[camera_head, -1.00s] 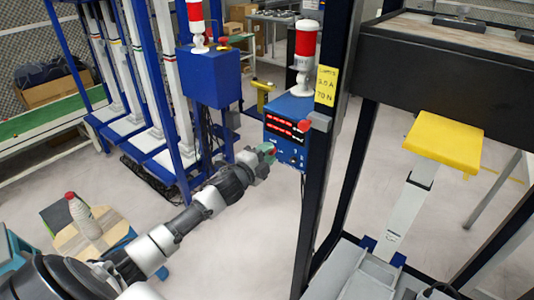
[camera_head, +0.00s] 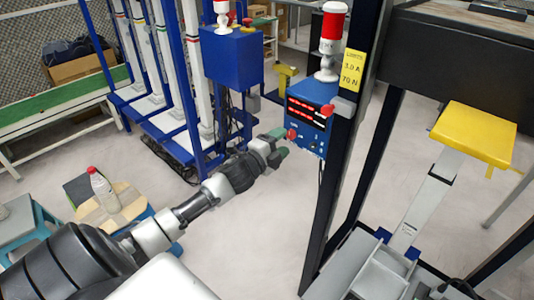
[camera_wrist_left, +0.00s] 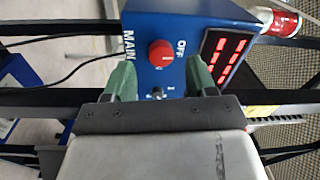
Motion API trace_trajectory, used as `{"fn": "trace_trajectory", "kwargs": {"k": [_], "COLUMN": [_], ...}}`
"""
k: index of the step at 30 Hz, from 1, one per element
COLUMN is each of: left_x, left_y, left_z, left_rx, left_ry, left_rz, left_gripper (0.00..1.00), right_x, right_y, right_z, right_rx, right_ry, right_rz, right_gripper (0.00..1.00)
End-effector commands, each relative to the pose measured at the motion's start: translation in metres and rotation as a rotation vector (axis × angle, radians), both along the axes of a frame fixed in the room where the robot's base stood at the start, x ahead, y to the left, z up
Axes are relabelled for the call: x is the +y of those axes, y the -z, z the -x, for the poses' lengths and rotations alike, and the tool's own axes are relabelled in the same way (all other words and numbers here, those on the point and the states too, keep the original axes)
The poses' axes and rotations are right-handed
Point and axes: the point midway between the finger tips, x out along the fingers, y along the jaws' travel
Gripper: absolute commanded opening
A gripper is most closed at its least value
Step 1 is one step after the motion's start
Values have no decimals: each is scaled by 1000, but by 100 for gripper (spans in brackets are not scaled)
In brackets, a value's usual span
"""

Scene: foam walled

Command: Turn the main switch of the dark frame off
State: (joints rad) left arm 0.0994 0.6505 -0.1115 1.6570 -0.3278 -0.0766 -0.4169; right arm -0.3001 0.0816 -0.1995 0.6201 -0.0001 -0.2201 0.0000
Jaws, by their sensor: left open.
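The dark frame (camera_head: 345,140) carries a blue control box (camera_head: 310,92) with red lit displays. The main switch is a red round knob (camera_head: 291,134) at the box's lower left. In the left wrist view the knob (camera_wrist_left: 160,53) sits between the words MAIN and OFF. My left gripper (camera_head: 279,144) is open in front of the knob. In the left wrist view its two green fingers (camera_wrist_left: 160,78) stand on either side of the knob, with gaps visible. I cannot tell how far they reach past it. My right gripper is in neither view.
A red-and-white lamp (camera_head: 330,45) stands on the box. A grey piece with a red knob (camera_head: 326,110) is at the box's right. A blue frame with another blue box (camera_head: 232,55) stands behind. A bottle (camera_head: 102,188) stands on a stool at left. A yellow-topped post (camera_head: 478,135) is at right.

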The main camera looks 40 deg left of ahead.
Motion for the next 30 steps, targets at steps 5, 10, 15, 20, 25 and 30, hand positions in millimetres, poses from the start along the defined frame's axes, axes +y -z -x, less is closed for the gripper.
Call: {"fn": "trace_trajectory", "kwargs": {"k": [5,10,15,20,25,30], "left_x": [3,5,6,7,7,7], "left_y": [6,6,6,5,5,5], "left_z": [36,62,76,79,79,79], "left_rx": [4,3,1,0,0,0], "left_ry": [0,0,-1,-1,-1,-1], "left_rz": [1,2,1,1,1,1], "left_gripper": [57,57,57,57,57,57], "right_x": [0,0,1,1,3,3], "right_y": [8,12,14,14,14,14], "right_z": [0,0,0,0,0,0], "right_rx": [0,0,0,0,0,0], "right_ry": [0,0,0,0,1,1], "right_rz": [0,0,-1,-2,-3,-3], "right_gripper": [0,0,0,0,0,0]}}
